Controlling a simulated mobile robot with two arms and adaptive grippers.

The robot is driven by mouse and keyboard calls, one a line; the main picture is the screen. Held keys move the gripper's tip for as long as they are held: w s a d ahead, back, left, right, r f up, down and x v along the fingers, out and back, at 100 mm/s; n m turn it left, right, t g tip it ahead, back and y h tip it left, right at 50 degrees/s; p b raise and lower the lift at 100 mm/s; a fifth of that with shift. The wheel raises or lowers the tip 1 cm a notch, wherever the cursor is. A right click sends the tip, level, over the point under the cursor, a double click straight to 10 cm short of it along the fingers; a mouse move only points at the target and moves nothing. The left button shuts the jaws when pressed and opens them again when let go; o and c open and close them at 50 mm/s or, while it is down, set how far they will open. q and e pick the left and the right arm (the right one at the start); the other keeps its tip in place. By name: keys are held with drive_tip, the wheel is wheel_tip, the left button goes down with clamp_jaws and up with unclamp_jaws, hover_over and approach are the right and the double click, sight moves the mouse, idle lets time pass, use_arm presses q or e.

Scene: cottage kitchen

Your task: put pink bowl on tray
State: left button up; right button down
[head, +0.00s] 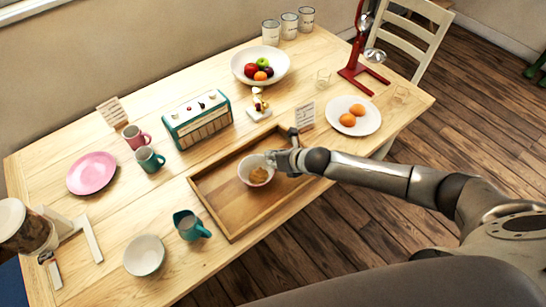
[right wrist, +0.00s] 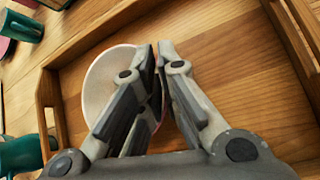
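In the right wrist view the bowl (right wrist: 98,82) shows a pinkish lower edge and is partly hidden by the fingers. My right gripper (head: 273,160) is at the bowl's right rim. In the right wrist view its fingertips (right wrist: 158,52) come close together at that rim, seemingly shut on it. My left gripper is not in view.
A plate of orange fruit (head: 346,126) is to the right. The tray's right part is empty.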

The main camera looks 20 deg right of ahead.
drive_tip(key=shift+f, duration=0.1)
drive_tip(key=c, duration=1.6)
unclamp_jaws()
drive_tip(key=shift+c, duration=0.2)
drive_tip(key=shift+s+r, duration=0.1)
drive_tip(key=shift+r, duration=0.1)
drive_tip(key=v, duration=1.1)
drive_tip(key=shift+s+d+r+b, duration=0.15)
drive_tip(key=shift+s+r+b, duration=0.15)
drive_tip(key=shift+b, duration=0.15)
